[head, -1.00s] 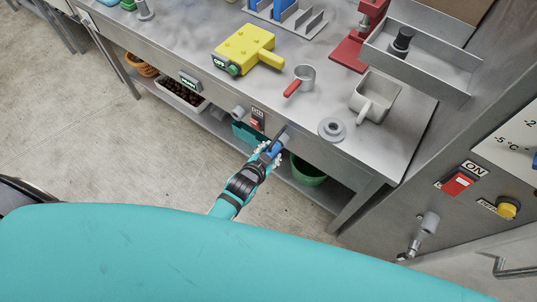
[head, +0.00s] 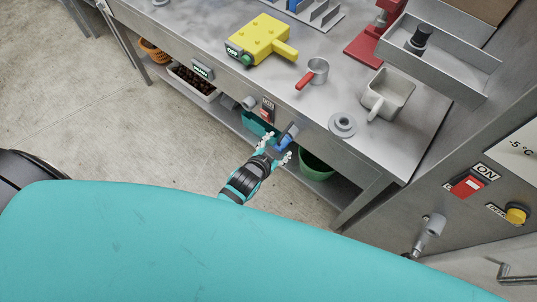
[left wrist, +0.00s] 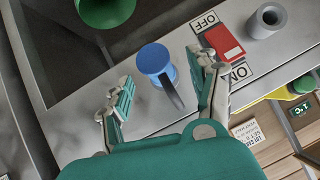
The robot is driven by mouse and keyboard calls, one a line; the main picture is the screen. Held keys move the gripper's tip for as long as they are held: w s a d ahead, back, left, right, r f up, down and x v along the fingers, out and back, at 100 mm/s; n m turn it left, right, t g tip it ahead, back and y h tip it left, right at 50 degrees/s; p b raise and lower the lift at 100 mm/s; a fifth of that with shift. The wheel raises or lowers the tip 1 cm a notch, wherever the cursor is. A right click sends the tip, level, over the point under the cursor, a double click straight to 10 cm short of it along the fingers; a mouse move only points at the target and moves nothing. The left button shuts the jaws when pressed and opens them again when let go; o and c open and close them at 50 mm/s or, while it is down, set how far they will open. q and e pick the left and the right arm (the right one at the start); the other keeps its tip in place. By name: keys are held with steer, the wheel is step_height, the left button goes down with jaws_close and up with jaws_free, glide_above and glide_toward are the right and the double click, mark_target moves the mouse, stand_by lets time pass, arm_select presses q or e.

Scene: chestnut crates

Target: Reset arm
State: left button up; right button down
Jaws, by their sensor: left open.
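My left gripper (head: 276,147) is open and empty in front of the worktable's front panel. Its two fingers are spread, with a blue-ended knob or lever (head: 287,138) just beyond and between them. In the left wrist view the open fingers (left wrist: 162,82) stand on either side of the blue knob (left wrist: 153,60), with a visible gap to it. A dark bar sticks out from the knob towards the right finger. My right gripper is not in view.
A red switch (head: 267,114) with ON/OFF labels and a grey stub (head: 249,103) sit on the panel near the gripper. A green bowl (head: 316,166) is on the shelf below. A red-handled cup (head: 316,70) and yellow box (head: 260,38) stand on the worktable.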

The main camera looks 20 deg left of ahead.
arm_select(q)
steer(key=v, duration=0.9)
